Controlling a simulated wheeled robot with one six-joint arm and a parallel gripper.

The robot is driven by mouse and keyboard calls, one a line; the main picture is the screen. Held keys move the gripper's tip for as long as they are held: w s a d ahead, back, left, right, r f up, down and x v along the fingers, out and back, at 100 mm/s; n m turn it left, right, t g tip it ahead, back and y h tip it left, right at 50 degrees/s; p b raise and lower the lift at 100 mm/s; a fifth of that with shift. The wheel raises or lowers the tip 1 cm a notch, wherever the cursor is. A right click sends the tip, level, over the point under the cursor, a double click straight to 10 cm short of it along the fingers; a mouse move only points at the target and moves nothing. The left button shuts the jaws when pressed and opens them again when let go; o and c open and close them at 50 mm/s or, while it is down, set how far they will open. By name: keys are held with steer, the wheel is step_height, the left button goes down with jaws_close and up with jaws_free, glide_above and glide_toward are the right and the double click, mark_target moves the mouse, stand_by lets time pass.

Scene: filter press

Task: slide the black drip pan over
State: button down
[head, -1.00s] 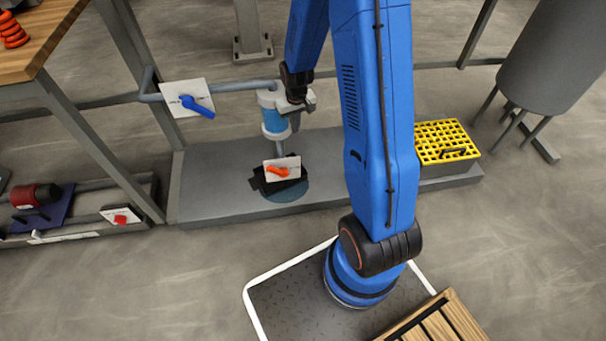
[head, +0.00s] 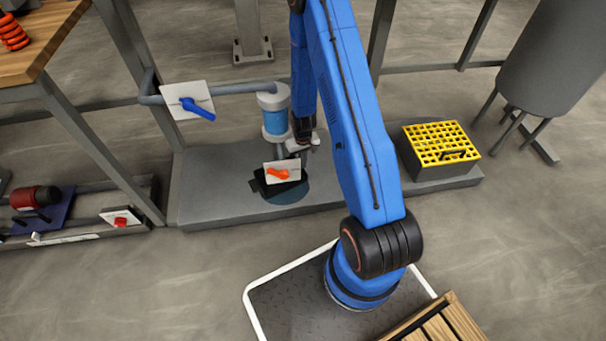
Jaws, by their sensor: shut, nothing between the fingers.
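The black drip pan (head: 262,187) lies low on the grey plinth, below the blue and white filter housing. A white plate with an orange lever (head: 278,173) hides much of it from above. A dark round patch (head: 291,195) shows under and to the right of the pan. My gripper (head: 296,152) points down just behind and to the right of the plate, close to the pan. Its fingers are shut and hold nothing. Whether the fingertips touch the pan cannot be told.
The filter housing (head: 273,114) stands just left of my gripper. A pipe with a blue-levered plate (head: 188,101) runs to its left. A box with a yellow grid top (head: 440,143) sits on the plinth's right end. The plinth's left part (head: 212,185) is bare.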

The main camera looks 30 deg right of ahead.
mark_target(303, 176)
steer(key=shift+f, duration=5)
steer(key=shift+s, duration=0.1)
steer(key=shift+s+a, duration=0.15)
steer(key=shift+s, duration=0.9)
steer(key=shift+s+a, duration=0.1)
steer(key=shift+s, duration=0.95)
